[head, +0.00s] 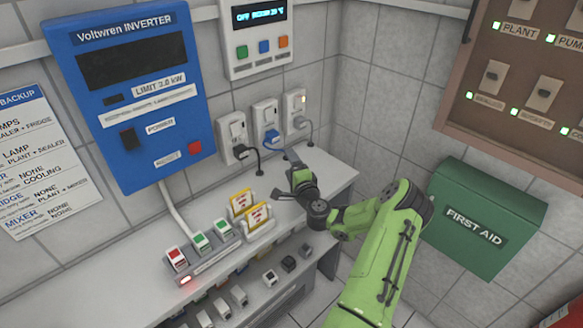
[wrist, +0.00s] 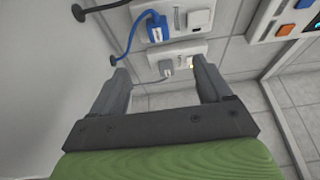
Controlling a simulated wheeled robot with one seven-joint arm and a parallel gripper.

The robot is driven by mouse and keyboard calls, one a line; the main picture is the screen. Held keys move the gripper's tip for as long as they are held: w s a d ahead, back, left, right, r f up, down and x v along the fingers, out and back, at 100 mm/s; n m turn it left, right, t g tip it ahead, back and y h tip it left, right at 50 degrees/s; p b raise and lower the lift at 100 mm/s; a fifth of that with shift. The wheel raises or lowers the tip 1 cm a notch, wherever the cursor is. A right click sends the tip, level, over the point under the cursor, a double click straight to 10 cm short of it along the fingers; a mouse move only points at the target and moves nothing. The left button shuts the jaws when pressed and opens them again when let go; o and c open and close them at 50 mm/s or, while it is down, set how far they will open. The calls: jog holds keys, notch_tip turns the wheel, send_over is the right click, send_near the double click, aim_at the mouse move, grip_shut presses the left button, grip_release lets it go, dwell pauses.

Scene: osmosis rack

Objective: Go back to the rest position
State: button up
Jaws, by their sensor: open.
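My green arm reaches in from the lower right in the head view, and my gripper (head: 289,160) is over the right part of the white counter, near the wall outlets. In the wrist view my gripper (wrist: 160,73) is open, its two dark fingers wide apart with nothing between them.
A blue plug (head: 271,138) and a black plug (head: 241,151) are in outlets to the left. A green first aid box (head: 480,217) is right of my arm.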

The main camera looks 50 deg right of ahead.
jog(key=shift+w+d+f, duration=0.1)
jog(key=shift+w, duration=0.05)
dwell(0.3)
